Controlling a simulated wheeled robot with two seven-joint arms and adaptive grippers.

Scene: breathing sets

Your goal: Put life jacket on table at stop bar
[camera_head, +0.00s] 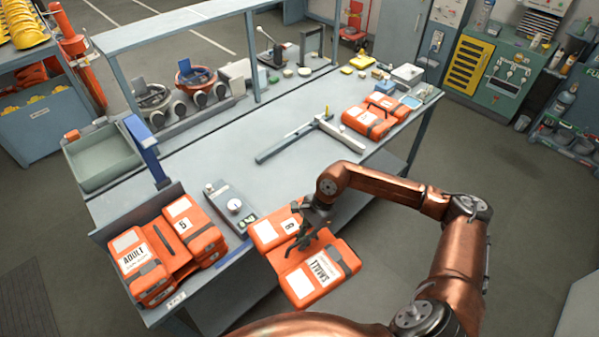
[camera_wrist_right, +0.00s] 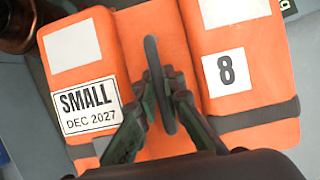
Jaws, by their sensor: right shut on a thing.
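My right gripper (camera_head: 301,238) is shut on an orange life jacket (camera_head: 318,282) at its middle, over the table's front edge. In the right wrist view the fingers (camera_wrist_right: 163,102) close on a dark loop between the two halves of the jacket (camera_wrist_right: 165,30). Its labels read SMALL, DEC 2027 and 8. The grey table (camera_head: 300,110) has a flat metal bar (camera_head: 286,145) with a crosspiece (camera_head: 343,133) lying on its middle; this looks like the stop bar. My left gripper is not in view.
Orange ADULT life jackets (camera_head: 135,252) are stacked at the table's left end. Another orange pack (camera_head: 368,122) lies right of the bar. A grey gauge box (camera_head: 231,207) sits near the held jacket. A green tray (camera_head: 100,160) is at the left.

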